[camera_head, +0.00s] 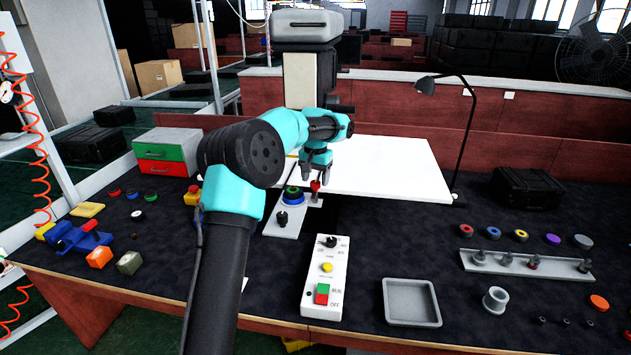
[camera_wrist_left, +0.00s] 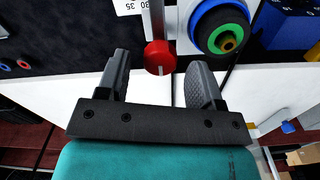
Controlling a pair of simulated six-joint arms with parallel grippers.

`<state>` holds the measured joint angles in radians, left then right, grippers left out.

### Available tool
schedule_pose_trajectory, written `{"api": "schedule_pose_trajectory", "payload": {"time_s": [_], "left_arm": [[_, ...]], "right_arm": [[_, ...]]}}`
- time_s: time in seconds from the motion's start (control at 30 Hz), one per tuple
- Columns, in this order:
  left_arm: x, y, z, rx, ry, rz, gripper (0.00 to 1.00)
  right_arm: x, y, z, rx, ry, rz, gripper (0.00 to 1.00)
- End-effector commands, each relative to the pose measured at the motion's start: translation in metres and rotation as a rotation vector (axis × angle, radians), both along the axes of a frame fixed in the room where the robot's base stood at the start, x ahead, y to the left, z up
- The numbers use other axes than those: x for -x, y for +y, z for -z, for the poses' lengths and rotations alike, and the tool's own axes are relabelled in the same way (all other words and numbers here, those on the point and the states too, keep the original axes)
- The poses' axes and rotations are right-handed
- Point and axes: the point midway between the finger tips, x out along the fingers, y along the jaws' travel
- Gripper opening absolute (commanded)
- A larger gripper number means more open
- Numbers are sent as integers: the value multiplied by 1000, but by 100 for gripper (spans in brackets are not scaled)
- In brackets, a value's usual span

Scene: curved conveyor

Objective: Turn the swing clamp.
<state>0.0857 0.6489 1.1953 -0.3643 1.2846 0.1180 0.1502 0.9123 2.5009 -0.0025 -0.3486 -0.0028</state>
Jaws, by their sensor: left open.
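The swing clamp shows as a grey bar with a red knob (camera_head: 315,186) at its end, on a light grey plate (camera_head: 283,226). Beside the knob is a round workpiece of stacked blue and green rings (camera_head: 293,193). A black knob stands at the plate's front. My left gripper (camera_head: 317,174) is open and points down over the red knob. In the left wrist view, the red knob (camera_wrist_left: 160,57) lies between the two spread fingertips, with gaps on both sides; the blue and green rings (camera_wrist_left: 222,30) are just past the right finger. My right gripper is not in view.
A white control box (camera_head: 326,278) with a dial and buttons stands in front of the plate. A grey tray (camera_head: 411,302) and a rail with pegs (camera_head: 525,264) lie to the right. A white board (camera_head: 400,168) is behind. A black lamp (camera_head: 466,130) rises at the back right.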

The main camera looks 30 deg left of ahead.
Motion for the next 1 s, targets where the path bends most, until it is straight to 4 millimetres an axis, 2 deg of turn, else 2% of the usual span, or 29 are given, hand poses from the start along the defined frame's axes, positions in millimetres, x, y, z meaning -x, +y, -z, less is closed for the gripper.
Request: {"api": "schedule_pose_trajectory", "payload": {"time_s": [0.17, 0.43, 0.93, 1.0], "left_arm": [[0, 0, 12, 0, 1, 0, 60], [0, 0, 13, 0, 0, -1, 60], [0, 0, 13, 0, 0, -1, 14], [0, 0, 12, 0, 0, -1, 11]], "right_arm": [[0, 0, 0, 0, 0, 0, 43], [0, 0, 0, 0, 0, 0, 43], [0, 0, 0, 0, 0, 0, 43], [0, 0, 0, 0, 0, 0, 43]]}}
